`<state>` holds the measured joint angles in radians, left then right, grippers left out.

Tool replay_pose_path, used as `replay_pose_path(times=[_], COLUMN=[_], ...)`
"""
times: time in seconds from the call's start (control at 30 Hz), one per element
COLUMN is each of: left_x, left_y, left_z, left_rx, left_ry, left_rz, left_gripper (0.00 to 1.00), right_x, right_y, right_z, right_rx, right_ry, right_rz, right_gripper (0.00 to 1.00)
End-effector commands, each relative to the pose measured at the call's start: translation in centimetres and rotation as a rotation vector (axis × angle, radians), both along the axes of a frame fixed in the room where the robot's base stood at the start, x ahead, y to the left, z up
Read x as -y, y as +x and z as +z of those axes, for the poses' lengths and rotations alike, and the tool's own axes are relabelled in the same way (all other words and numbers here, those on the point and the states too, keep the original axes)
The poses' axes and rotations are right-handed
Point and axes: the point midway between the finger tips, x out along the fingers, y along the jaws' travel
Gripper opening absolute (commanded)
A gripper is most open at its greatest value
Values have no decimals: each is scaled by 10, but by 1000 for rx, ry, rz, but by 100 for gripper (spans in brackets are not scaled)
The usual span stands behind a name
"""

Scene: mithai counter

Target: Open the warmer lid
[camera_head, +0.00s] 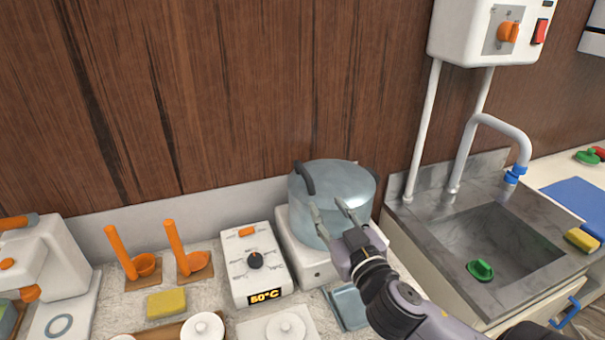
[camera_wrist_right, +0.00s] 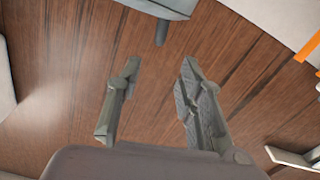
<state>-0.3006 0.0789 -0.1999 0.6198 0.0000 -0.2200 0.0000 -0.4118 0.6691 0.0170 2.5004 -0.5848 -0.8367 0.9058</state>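The warmer (camera_head: 308,262) has a white base. A translucent blue-grey round lid (camera_head: 345,180) stands over it, apparently closed, with a dark curved handle (camera_head: 304,178) on its upper left side. My right gripper (camera_head: 331,207) is in front of the lid and hides part of it. Its two fingers are spread and point up toward the wall, with nothing between them. The gripper is below and right of the handle. In the right wrist view the open fingers (camera_wrist_right: 152,90) show against brown wood, with no handle between them. My left gripper is not in view.
A white control box (camera_head: 256,265) with a knob and a 50°C display stands left of the warmer. Orange ladles (camera_head: 180,250) and a yellow sponge (camera_head: 166,303) are farther left. A sink (camera_head: 500,245) with a tap is at right. The wooden wall is close behind.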

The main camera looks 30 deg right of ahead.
Motion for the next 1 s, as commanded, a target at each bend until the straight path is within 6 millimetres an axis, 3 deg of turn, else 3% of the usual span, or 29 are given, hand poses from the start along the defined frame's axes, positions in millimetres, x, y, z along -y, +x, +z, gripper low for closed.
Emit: replay_pose_path(times=[0.13,0.6,0.7,1.0], left_x=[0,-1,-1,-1], left_y=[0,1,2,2], left_z=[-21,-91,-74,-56], left_rx=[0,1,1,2], left_ry=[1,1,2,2], left_rz=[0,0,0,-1], left_gripper=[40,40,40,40], right_x=[5,11,18,32], right_y=[18,45,66,126], right_z=[-4,-7,4,3], right_rx=[3,1,-4,-5], right_ry=[-8,-4,-2,-2], right_rz=[-1,-2,-7,-6], right_gripper=[35,35,35,35])
